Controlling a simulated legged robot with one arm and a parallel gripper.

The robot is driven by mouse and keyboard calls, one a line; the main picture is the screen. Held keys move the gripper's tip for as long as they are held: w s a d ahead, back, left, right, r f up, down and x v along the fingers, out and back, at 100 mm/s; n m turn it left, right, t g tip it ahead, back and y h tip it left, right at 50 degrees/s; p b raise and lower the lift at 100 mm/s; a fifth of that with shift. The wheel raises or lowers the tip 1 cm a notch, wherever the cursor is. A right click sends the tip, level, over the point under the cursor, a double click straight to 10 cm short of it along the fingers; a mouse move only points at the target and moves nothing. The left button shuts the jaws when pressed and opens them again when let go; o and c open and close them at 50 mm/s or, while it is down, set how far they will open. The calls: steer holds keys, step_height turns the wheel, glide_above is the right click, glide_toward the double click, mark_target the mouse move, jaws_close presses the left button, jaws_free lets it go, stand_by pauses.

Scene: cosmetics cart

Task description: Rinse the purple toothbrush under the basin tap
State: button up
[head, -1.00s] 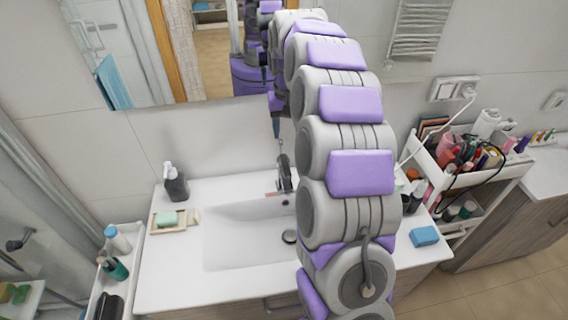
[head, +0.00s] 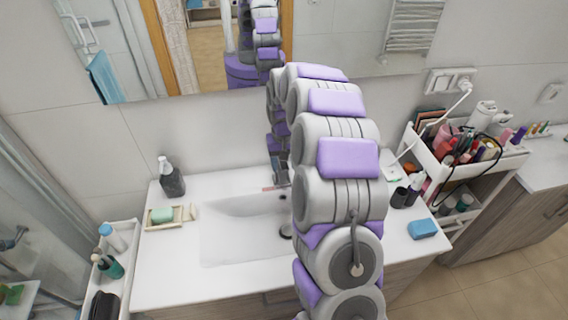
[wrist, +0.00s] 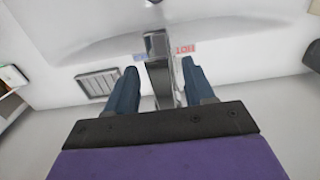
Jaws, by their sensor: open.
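My gripper (wrist: 160,72) is open, with its two blue fingers on either side of the grey metal tap (wrist: 158,48) in the wrist view. I cannot tell whether the fingers touch the tap. Blue and red labels lie beside it, the red one reading HOT. The white basin (head: 235,232) is in the middle of the counter in the head view, where my arm hides most of the tap. I cannot make out the purple toothbrush in either view; no brush shows between the fingers.
A dark soap bottle (head: 172,180) and a green soap on a dish (head: 162,215) stand left of the basin. A blue sponge (head: 422,229) and dark cups (head: 399,197) are at right. A crowded cosmetics cart (head: 440,172) stands beyond. The mirror is close behind the tap.

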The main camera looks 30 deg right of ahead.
steer(key=shift+d+f, duration=0.15)
jaws_close()
stand_by(0.4)
